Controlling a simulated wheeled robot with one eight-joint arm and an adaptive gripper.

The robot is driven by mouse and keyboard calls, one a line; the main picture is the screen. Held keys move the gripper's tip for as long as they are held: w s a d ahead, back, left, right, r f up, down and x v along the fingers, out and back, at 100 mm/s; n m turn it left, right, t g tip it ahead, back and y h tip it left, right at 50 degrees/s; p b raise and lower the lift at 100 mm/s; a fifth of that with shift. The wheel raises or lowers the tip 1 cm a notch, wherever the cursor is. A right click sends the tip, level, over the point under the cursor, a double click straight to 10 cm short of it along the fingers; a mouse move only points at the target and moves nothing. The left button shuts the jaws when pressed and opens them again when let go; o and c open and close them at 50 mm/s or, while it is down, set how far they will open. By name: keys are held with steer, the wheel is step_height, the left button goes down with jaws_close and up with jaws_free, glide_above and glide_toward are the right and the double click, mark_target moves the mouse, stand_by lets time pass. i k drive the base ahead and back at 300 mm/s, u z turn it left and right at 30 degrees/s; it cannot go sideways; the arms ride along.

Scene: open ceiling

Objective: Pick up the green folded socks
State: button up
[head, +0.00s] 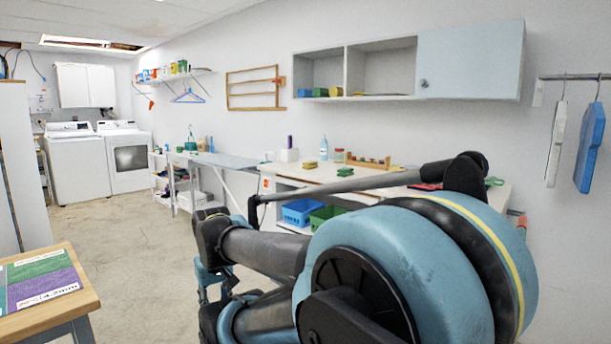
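A small green folded item (345,171) lies on the white counter (290,169), behind my raised arm. Another small green item (494,181) lies at the counter's right part, just right of my arm's black joint. Both are too small for me to tell which is the green folded socks. My teal and black arm fills the lower middle and right of the head view and hides much of the counter's front. I cannot make out my gripper's fingertips among the dark parts at the arm's left end. Nothing is seen held.
A blue basket (299,212) and a green basket (327,214) stand under the counter. A wooden stool (60,312) with a colored booklet is at lower left. An ironing board (222,160) and white washers stand farther back. The concrete floor (125,230) at left is clear.

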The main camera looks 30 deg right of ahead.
mark_target(346, 171)
steer(key=u, duration=2.15)
steer(key=k, duration=1.3)
steer(key=z, duration=2.3)
steer(key=i, duration=0.95)
steer(key=z, duration=0.1)
